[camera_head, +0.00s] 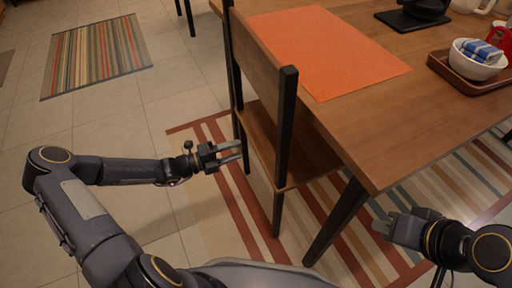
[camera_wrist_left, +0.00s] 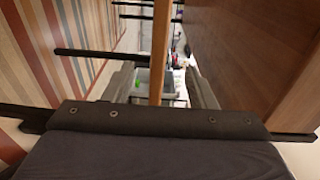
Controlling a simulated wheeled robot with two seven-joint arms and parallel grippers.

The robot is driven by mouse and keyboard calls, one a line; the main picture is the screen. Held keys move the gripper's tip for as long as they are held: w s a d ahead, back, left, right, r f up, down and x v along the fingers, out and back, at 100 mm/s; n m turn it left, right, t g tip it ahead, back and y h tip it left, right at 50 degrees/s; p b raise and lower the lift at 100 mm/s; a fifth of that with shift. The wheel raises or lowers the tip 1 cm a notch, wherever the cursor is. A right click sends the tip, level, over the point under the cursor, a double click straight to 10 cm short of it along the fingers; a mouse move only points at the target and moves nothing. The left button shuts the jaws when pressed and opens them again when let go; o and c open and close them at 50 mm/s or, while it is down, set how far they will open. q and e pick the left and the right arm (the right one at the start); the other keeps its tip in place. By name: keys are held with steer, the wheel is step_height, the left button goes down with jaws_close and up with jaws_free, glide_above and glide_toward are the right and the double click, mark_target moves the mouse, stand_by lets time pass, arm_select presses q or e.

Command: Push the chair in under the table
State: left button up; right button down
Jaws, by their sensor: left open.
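The chair (camera_head: 263,140) has a wooden seat and back panel with black posts. It stands at the left edge of the wooden table (camera_head: 440,118), its seat partly beneath the tabletop. My left gripper (camera_head: 238,152) is open beside the chair's far back post, at about seat height. Whether it touches the chair is unclear. The left wrist view shows its two fingers apart, with a narrow wooden strip (camera_wrist_left: 160,50) in line with the gap. My right gripper (camera_head: 384,224) is near the table's front corner, away from the chair; its finger gap is not clear.
An orange placemat (camera_head: 325,50) lies on the table near the chair. A brown tray (camera_head: 468,76) with a white bowl (camera_head: 478,62) is at the right. A black table leg (camera_head: 335,222) stands in front of the chair. The tiled floor at left is clear around a striped rug (camera_head: 95,55).

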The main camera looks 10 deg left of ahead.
mark_target(258, 141)
arm_select(q)
steer(key=p+x, duration=0.1)
steer(key=x, duration=0.8)
steer(key=shift+c, duration=0.3)
jaws_close()
stand_by(0.9)
